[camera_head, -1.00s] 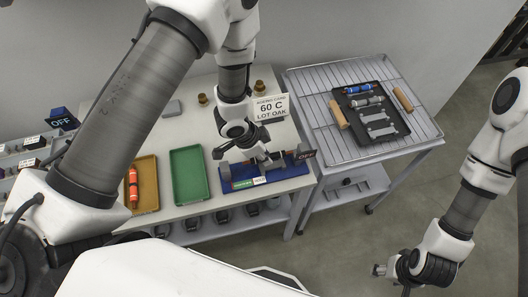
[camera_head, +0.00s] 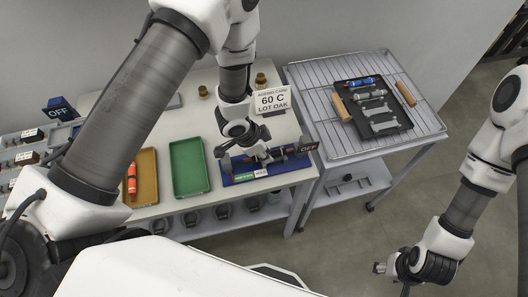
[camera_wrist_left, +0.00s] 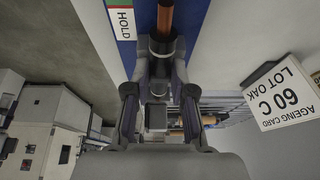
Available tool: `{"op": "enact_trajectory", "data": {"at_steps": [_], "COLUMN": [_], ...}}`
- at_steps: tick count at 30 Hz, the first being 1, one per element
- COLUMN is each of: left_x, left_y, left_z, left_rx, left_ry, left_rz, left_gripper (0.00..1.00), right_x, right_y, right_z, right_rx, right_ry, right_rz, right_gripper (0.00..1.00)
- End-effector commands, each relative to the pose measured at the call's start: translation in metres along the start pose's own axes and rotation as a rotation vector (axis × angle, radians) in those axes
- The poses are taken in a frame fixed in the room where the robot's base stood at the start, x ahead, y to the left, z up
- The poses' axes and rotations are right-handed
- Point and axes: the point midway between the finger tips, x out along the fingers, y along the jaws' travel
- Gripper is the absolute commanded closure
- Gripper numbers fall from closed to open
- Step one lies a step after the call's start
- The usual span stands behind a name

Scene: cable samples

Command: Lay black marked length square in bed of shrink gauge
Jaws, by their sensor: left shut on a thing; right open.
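The shrink gauge (camera_head: 240,178) is a blue bed with a HOLD label, lying at the front right of the bench; its blue bed also shows in the left wrist view (camera_wrist_left: 124,48). My left gripper (camera_head: 262,158) is low over the middle of the gauge, shut on the black marked length. The length (camera_wrist_left: 165,18) shows as a brown rod with dark parts, running along the gauge in the left wrist view. My fingers hide part of it, and I cannot tell whether it touches the bed. My right gripper (camera_head: 380,268) is open and empty over the floor.
A yellow tray (camera_head: 146,166) with an orange-red sample (camera_head: 131,178) and a green tray (camera_head: 189,168) stand left of the gauge. An ageing card (camera_head: 272,101) stands behind it. A wire-rack cart (camera_head: 330,130) at right carries a dark tray (camera_head: 395,113) with several samples.

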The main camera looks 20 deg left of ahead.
Motion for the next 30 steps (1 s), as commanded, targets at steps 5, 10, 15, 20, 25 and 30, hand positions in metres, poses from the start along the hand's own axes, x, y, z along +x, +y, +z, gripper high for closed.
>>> {"op": "enact_trajectory", "data": {"at_steps": [5,10,15,20,25,30], "left_x": [0.0090,0.0093,0.0080,0.0066,0.0056,0.0037], "left_y": [0.0084,0.0088,0.0081,0.0071,0.0060,0.0052], "left_z": [0.0109,0.0114,0.0106,0.0090,0.0075,0.0066], "left_rx": [-0.004,-0.004,-0.005,-0.005,-0.005,-0.004], "left_ry": [-0.023,-0.024,-0.022,-0.019,-0.015,-0.013], "left_rz": [0.018,0.019,0.017,0.015,0.013,0.011], "left_gripper": [1.00,0.46,0.46,0.46,0.46,0.46], "right_x": [0.0046,0.0049,0.0039,0.0028,0.0021,0.0017], "right_y": [0.0000,0.0000,0.0000,0.0000,0.0000,0.0000], "right_z": [0.0000,0.0001,-0.0001,0.0000,0.0001,0.0001], "right_rx": [0.000,0.000,0.000,0.000,0.000,0.000], "right_ry": [0.000,0.000,0.000,0.000,0.000,0.000], "right_rz": [0.000,0.000,0.000,0.000,0.000,0.000], "right_gripper": [0.46,0.46,0.46,0.46,0.46,0.46]}}
